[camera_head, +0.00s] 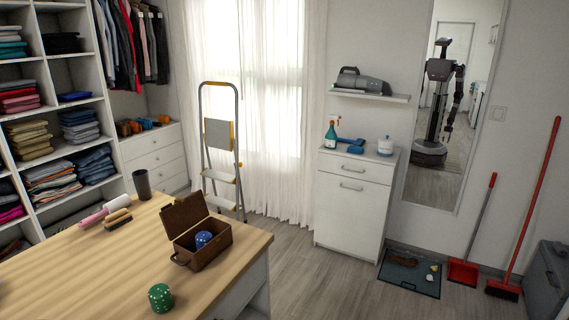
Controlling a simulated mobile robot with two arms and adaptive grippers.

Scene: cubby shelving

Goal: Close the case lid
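A brown case (203,253) stands on the wooden table near its right corner. Its lid (185,214) is open and tilts up at the back left side. A blue round object with light marks (203,239) lies inside the case. A dark handle (180,261) shows on the front left side of the case. Neither of my grippers shows at the table. A robot is reflected in the wall mirror, but its grippers are too small to read.
The wooden table (85,268) also holds a green round object (160,297), a dark cup (141,184), a lint roller (93,218) and brushes (118,218). The table's front left is bare. A stepladder (221,150) and a white cabinet (352,205) stand beyond.

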